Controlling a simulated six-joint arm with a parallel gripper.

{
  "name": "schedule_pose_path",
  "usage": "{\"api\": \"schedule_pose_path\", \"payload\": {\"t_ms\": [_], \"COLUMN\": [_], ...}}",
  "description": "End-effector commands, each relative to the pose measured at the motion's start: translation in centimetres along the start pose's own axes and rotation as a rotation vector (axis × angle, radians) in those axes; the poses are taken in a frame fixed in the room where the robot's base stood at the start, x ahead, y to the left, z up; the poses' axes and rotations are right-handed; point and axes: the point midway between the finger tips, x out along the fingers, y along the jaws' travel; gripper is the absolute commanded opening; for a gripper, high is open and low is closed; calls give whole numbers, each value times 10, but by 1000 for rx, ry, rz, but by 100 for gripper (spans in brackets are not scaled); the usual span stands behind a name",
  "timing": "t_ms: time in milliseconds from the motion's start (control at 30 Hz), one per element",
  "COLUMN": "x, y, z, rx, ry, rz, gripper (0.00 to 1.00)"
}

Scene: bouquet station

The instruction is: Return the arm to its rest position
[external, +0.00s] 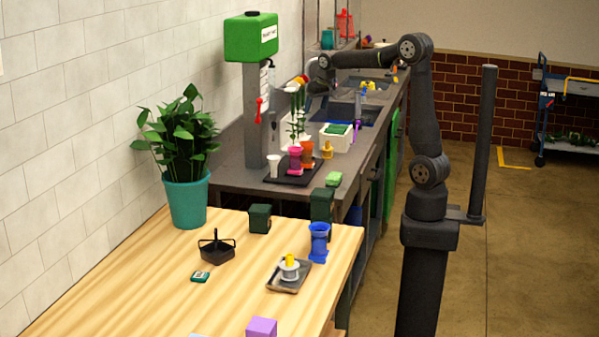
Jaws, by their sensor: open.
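My arm stands at the right of the external view, on a dark column. Its upper link is raised and its forearm reaches left over the grey counter. My gripper (314,92) hangs at the far end of the forearm, close to flowers (295,88) that stand upright in the vases. Its fingers are small and partly hidden, and I see nothing held in them. I cannot tell whether it touches the flowers.
A green-topped dispenser (251,38) stands to the left. A sink (345,113) lies behind. The wooden table (130,285) holds a potted plant (188,200) and several small items.

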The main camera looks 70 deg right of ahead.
Motion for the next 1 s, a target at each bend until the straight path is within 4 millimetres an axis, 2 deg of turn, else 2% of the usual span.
{"api": "schedule_pose_path", "payload": {"t_ms": [100,233,633,667,800,1000], "x": [0,-1,-1,-1,-1,2], "y": [-20,-33,-40,-40,-40,-33], "z": [1,2,3,3,3,-1], "rx": [-21,-32,-39,-39,-39,13], "ry": [-1,0,0,0,0,-19], "rz": [-8,-13,-15,-15,-15,-9], "gripper": [70,70,70,72,100,100]}}
